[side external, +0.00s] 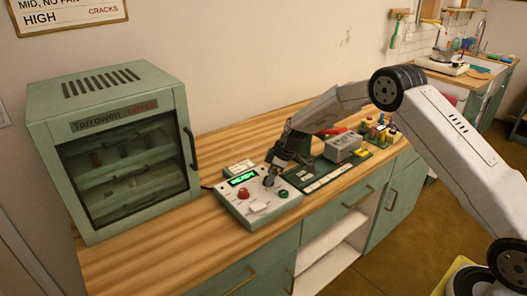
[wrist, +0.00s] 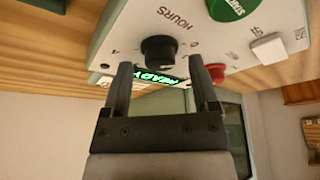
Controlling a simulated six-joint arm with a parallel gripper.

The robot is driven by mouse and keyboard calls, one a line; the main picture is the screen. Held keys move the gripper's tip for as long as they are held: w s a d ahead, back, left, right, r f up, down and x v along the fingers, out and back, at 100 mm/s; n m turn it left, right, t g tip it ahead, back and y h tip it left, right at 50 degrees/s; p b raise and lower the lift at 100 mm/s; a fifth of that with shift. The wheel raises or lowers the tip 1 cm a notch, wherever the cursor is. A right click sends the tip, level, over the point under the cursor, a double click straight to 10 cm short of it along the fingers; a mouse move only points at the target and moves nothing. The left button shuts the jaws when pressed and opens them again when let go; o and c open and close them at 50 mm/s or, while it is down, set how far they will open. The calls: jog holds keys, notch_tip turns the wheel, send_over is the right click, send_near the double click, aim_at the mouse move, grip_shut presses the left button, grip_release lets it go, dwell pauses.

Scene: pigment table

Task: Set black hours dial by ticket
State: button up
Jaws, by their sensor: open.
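The pale control box (side external: 240,213) stands on the wooden counter with a lit green READY display (side external: 242,179). The black hours dial (wrist: 159,48) shows in the wrist view beside the word HOURS, on the box's face. My gripper (wrist: 162,63) is open, and its two fingers stand apart on either side of the dial's line, with the tips close to it. I cannot tell whether they touch it. In the side view my gripper (side external: 270,183) is over the box and largely hides the dial. A small white card (side external: 239,168) sits behind the box; its writing is too small to read.
A red button (side external: 243,193) and a green button (side external: 283,193) are on the box near the dial. A green cabinet oven (side external: 115,145) stands left. A grey device (side external: 343,147) and coloured bottles (side external: 380,130) stand right. Bare counter (side external: 150,255) lies in front of the oven.

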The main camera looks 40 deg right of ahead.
jog(key=shift+a+f, duration=0.1)
jog(key=shift+f, duration=0.1)
grip_shut()
